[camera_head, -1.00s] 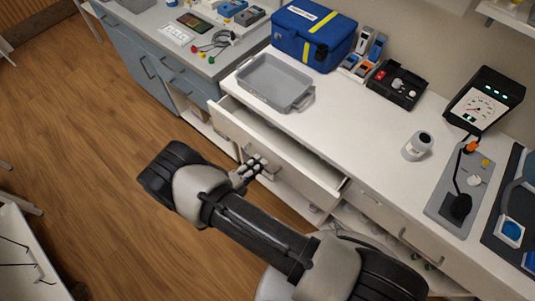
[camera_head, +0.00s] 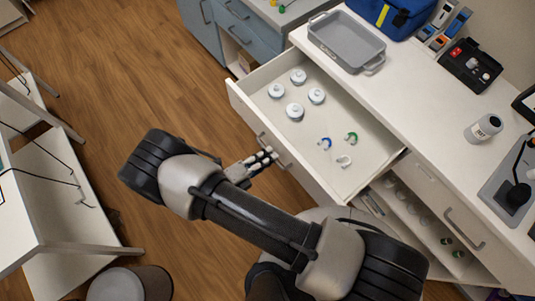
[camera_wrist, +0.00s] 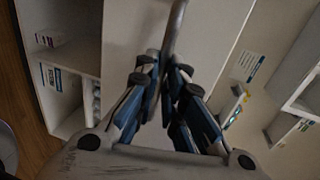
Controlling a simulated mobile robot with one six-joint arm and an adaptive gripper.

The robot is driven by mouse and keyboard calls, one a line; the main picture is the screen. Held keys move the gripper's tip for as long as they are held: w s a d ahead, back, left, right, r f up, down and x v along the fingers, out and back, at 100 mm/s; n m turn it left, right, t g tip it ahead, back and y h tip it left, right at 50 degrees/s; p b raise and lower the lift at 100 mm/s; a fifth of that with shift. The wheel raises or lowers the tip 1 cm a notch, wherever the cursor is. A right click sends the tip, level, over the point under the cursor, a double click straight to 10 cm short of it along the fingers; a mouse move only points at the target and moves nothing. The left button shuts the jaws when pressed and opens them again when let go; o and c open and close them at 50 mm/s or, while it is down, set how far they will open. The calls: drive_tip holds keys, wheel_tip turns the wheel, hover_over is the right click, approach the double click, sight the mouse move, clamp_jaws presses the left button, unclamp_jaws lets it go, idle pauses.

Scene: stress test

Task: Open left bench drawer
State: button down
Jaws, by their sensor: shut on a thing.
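The left bench drawer (camera_head: 262,98) is pulled well out from the white bench. Inside it lie several white round lidded pots (camera_head: 295,111) and small curved pieces in blue, green and white (camera_head: 343,160). My gripper (camera_head: 272,154) is at the front of this drawer, shut on its handle. In the wrist view the drawer handle (camera_wrist: 177,25) is a grey bar running down between the fingers (camera_wrist: 170,82). The fingers hide the part of the handle that they hold.
A grey tray (camera_head: 346,62) and a blue bag stand on the white bench top. A second drawer with a handle (camera_head: 465,229) is closed at right, above open shelves (camera_head: 400,205). A white table (camera_head: 70,205) stands at left. Wood floor lies between.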

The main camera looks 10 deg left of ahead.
drive_tip(key=shift+s+a, duration=0.1)
drive_tip(key=shift+a, duration=0.05)
drive_tip(key=c, duration=1.7)
unclamp_jaws()
drive_tip(key=v, duration=1.2)
